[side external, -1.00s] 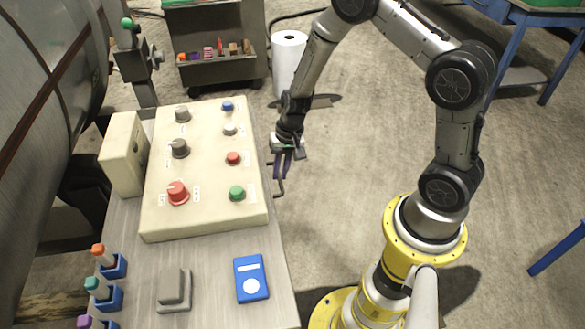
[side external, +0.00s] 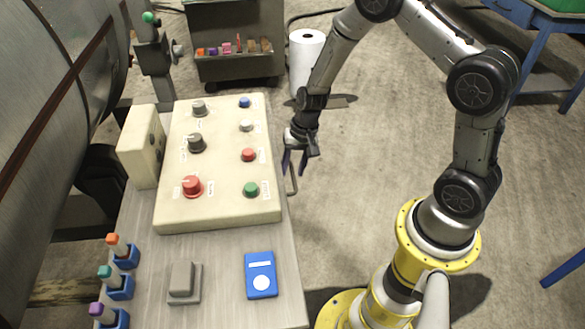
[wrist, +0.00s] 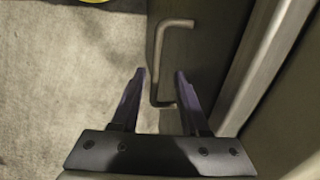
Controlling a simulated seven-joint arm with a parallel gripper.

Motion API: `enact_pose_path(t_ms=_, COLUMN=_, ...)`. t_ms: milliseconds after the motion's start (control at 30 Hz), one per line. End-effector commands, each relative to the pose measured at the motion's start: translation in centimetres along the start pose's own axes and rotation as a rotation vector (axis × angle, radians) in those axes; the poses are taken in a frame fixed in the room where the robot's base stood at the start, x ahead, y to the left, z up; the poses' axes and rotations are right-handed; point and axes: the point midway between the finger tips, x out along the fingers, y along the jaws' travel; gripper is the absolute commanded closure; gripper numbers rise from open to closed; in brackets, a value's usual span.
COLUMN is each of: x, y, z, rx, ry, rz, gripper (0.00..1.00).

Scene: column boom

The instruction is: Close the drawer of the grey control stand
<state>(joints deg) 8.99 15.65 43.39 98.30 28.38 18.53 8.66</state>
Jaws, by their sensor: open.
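The grey control stand (side external: 220,270) is on the left in the side view, with a cream button panel on top. A bent metal bar handle (side external: 294,182) sticks out past its right edge. In the wrist view the handle (wrist: 157,60) stands against a dark face (wrist: 205,45), which seems to be the drawer front. How far the drawer is out cannot be told. My gripper (side external: 294,162) is beside the stand's right edge, pointing down, close to the handle. In the wrist view my gripper (wrist: 160,74) is open, and the handle shows between its two purple fingers. Contact cannot be told.
The cream panel (side external: 225,215) carries several knobs and buttons. A blue device (side external: 260,283), a grey switch block (side external: 182,290) and several colored markers in blue holders are on the stand's top. A dark cart (side external: 235,65) and a white roll (side external: 305,55) stand behind.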

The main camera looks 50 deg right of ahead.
Motion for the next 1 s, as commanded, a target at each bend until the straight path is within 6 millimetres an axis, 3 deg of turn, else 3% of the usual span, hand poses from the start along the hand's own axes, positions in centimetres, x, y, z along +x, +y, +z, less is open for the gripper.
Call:
enact_pose_path(t_ms=600, x=-11.6, y=-0.1, z=-0.1, rx=0.000, ry=0.005, rz=-0.003, gripper=0.55)
enact_pose_path(t_ms=800, x=-13.1, y=-0.1, z=-0.1, rx=0.001, ry=0.004, rz=-0.002, gripper=0.55)
enact_pose_path(t_ms=1000, x=-13.3, y=-0.1, z=0.0, rx=0.001, ry=0.003, rz=-0.001, gripper=0.55)
